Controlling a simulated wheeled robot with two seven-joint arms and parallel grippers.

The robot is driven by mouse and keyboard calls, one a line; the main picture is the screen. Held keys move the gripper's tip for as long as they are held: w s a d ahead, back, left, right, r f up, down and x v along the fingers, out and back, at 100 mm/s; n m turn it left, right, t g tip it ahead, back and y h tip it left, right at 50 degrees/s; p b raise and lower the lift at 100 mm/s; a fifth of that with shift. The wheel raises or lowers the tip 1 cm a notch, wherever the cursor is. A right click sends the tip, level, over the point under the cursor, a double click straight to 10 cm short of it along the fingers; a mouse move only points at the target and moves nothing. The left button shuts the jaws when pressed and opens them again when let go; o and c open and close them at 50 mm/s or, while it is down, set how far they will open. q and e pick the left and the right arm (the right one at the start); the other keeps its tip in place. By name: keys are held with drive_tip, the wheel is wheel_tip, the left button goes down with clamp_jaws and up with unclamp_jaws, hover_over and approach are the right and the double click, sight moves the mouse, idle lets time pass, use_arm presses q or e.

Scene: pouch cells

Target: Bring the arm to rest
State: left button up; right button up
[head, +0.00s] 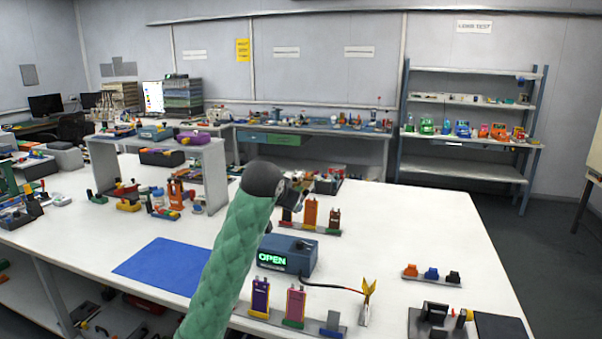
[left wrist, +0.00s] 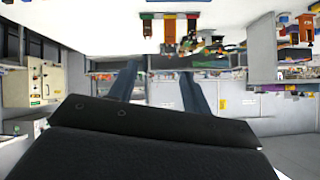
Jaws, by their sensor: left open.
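My left arm, in a green padded sleeve (head: 225,270) with a black rounded wrist, reaches up over the white table in the head view. My left gripper (head: 292,194) is small and partly hidden behind the wrist, in front of a rack with orange pouch cells (head: 311,212). In the left wrist view the scene appears upside down. There the two dark fingers of my left gripper (left wrist: 160,90) stand apart with nothing between them. My right gripper is in neither view.
A blue box with a lit OPEN display (head: 287,258) stands right of my sleeve. A rack with purple and pink cells (head: 288,316) is nearer. A blue mat (head: 165,266) lies bare at left.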

use_arm(q)
drive_tip(key=s+a+f+n+g, duration=0.1)
drive_tip(key=s+a+f+g, duration=0.1)
drive_tip(key=s+f, duration=1.3)
drive_tip(key=s+a+f+n+g+y, duration=0.1)
drive_tip(key=s+a+f+g, duration=0.2)
drive_tip(key=s+f, duration=1.2)
drive_tip(key=s+a+f+n+g, duration=0.2)
drive_tip(key=s+a+f, duration=0.4)
drive_tip(key=s+f, duration=0.9)
drive_tip(key=s+g, duration=0.1)
drive_tip(key=s, duration=0.8)
drive_tip(key=shift+s+f, duration=0.3)
drive_tip(key=shift+f, duration=0.1)
